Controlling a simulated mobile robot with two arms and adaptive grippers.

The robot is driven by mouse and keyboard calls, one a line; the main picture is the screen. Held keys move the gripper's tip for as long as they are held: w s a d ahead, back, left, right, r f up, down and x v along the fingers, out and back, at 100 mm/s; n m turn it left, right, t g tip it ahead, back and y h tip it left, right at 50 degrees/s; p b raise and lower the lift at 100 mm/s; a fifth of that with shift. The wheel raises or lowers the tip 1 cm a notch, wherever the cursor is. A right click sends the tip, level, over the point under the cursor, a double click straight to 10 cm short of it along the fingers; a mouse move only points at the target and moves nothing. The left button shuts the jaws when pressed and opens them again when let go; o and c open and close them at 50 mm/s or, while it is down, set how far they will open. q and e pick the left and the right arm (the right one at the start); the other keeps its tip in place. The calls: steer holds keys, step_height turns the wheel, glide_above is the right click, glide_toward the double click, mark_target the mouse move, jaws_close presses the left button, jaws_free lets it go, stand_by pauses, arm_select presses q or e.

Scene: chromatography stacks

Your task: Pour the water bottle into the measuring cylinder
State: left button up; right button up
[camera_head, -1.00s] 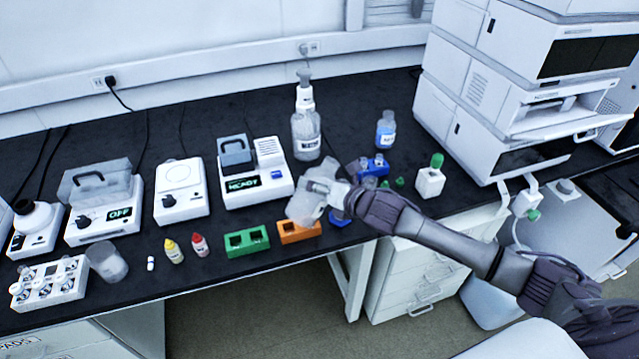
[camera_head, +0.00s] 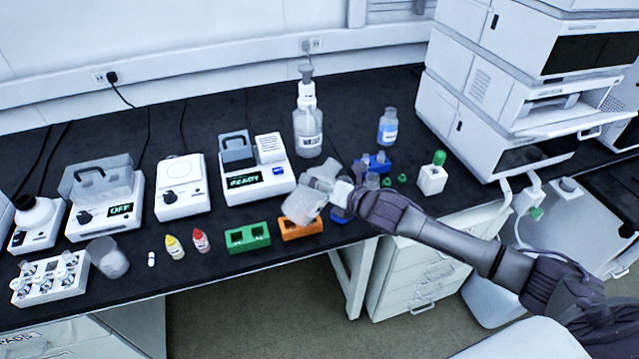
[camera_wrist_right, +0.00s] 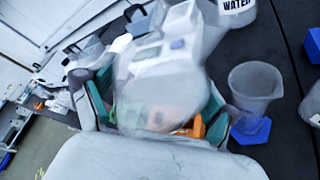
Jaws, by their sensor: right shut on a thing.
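My right gripper (camera_head: 335,192) is shut on a translucent, unlabelled container (camera_head: 300,208) and holds it tilted above the orange rack. In the right wrist view, the container (camera_wrist_right: 160,85) sits between the fingers and is blurred; I cannot tell how much liquid is in it. The measuring cylinder (camera_wrist_right: 255,88), clear with a blue hexagonal base, stands upright just right of the container there. In the head view, my gripper hides most of it and its blue base (camera_head: 340,215) shows. A tall bottle labelled WATER (camera_wrist_right: 238,6) stands behind; it also shows in the head view (camera_head: 308,132). My left gripper is out of view.
An orange rack (camera_head: 301,228) and a green rack (camera_head: 247,237) sit near the front bench edge. A READY instrument (camera_head: 258,183) stands behind. A blue rack (camera_head: 376,163), a blue-labelled bottle (camera_head: 388,128) and a green-capped bottle (camera_head: 432,175) stand to the right.

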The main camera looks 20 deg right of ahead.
stand_by(0.4)
steer(key=shift+a+f+m+y, duration=0.15)
steer(key=shift+m+y, duration=0.15)
steer(key=shift+m, duration=0.2)
steer(key=shift+m+y+b, duration=0.3)
steer(key=shift+m+b, duration=0.05)
steer(key=shift+m, duration=0.15)
steer(key=shift+a+m, duration=0.1)
steer(key=shift+m, duration=0.3)
steer(key=shift+b, duration=0.3)
